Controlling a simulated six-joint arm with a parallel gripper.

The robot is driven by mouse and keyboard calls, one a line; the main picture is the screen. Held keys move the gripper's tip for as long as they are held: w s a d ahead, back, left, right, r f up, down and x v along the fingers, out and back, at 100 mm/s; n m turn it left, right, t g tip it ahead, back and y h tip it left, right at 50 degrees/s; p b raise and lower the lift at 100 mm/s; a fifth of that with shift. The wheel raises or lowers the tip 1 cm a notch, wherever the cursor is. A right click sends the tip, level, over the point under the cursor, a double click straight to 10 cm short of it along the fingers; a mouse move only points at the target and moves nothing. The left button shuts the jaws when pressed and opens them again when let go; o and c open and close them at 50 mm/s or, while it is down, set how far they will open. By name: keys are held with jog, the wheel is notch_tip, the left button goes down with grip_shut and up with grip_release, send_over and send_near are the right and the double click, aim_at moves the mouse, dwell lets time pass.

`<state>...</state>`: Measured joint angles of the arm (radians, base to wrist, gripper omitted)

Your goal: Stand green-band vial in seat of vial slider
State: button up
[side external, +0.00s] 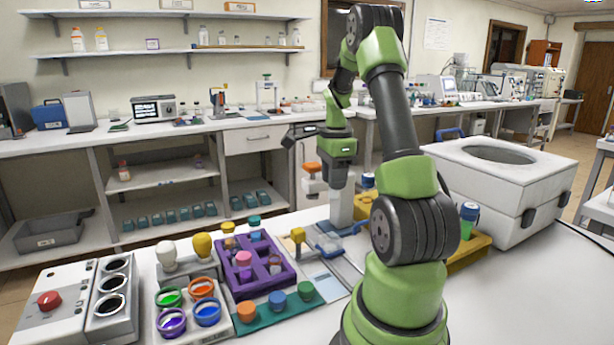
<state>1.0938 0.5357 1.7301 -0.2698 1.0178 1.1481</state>
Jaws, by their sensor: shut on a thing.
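My gripper (342,218) points straight down over the bench, just behind a rail-like fixture with blue parts (328,249) and a yellow knob (298,237), which looks like the vial slider. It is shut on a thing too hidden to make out. I cannot see a green band between the fingers or tell whether the held thing touches the fixture. The seat is also hidden.
A purple rack (280,272) and a teal strip with coloured caps (268,318) lie left of the fixture. A block with coloured rings (187,308) and a red-button box (52,305) stand further left. A large white box (497,185) stands at right. The front-right bench is clear.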

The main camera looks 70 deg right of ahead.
jog(key=shift+w+f, duration=0.15)
jog(key=shift+f, duration=4.3)
jog(key=shift+a+f, duration=0.1)
jog(key=shift+f, duration=1.75)
jog(key=o, duration=1)
